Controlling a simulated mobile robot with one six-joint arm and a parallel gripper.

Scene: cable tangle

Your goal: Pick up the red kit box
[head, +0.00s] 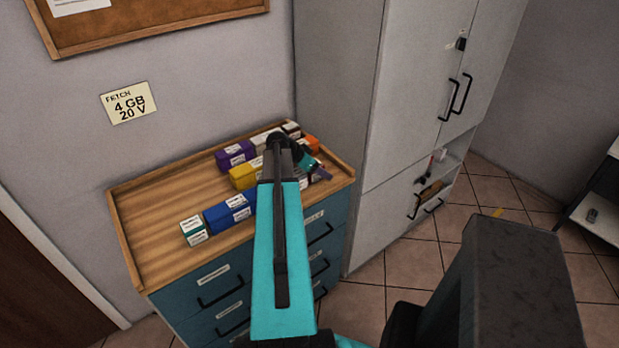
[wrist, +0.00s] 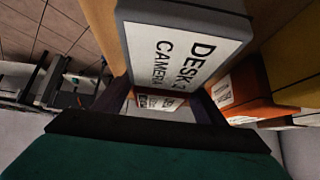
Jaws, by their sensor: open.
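A small box with red parts and a white label (wrist: 155,102) shows between my fingers in the wrist view, beyond the fingertips; it looks like the red kit box. Most of it is hidden by a grey box. My gripper (wrist: 162,93) is open with dark fingers on either side of that view, and nothing is clearly held. In the head view my gripper (head: 318,171) is over the right end of the wooden cabinet top (head: 150,215). My arm hides part of the boxes there, and I cannot make out the red box.
A grey box labelled "DESK 2 CAMERA" (wrist: 185,45) is very close to my fingers. An orange box (wrist: 250,92) and a yellow box (wrist: 290,45) stand beside it. Purple (head: 235,154) and blue (head: 228,213) boxes share the top. A tall grey cupboard (head: 340,100) borders the right.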

